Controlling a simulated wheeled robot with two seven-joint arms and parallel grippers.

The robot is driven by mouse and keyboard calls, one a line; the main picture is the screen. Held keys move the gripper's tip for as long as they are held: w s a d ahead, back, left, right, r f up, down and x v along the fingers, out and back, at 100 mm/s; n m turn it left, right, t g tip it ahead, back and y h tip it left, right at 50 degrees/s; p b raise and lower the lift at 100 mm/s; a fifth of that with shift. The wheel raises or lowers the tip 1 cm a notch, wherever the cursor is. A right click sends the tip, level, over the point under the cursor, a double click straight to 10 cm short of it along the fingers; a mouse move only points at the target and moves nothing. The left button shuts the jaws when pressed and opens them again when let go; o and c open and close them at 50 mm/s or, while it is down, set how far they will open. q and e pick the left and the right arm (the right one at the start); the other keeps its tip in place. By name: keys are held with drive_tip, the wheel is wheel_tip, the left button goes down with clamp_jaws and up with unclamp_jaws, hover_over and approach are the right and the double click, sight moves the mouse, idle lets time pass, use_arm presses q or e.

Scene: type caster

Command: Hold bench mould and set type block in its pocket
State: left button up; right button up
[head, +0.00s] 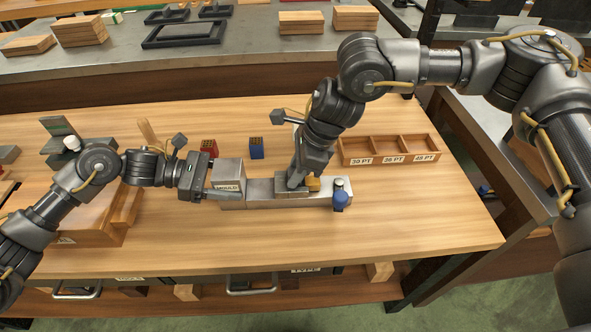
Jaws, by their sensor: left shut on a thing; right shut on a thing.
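My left gripper (228,194) is shut on the mould's left end, reaching in from the left. My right gripper (298,186) points down over the mould's middle-right part and is shut on a small brass-coloured type block (313,184). The block is at the mould's top, largely hidden by the gripper. The pocket is covered, so I cannot tell how deep the block sits.
A blue knob (340,200) stands at the mould's right end. Red (209,147) and blue (256,148) blocks stand behind the mould. A compartmented wooden tray (388,150) with point-size labels lies at back right. The bench front and right are clear.

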drive_tip(key=shift+s+d+f, duration=0.15)
drive_tip(key=shift+s+f, duration=0.05)
drive_tip(key=shift+f, duration=0.45)
drive_tip(key=o, duration=1)
drive_tip(key=shift+c, duration=0.2)
drive_tip(key=shift+o, duration=0.2)
drive_tip(key=shift+s+f, duration=0.1)
drive_tip(key=shift+s, duration=0.05)
drive_tip(key=v, duration=1.3)
drive_tip(key=shift+w+a+r, duration=0.35)
drive_tip(key=shift+c, duration=0.3)
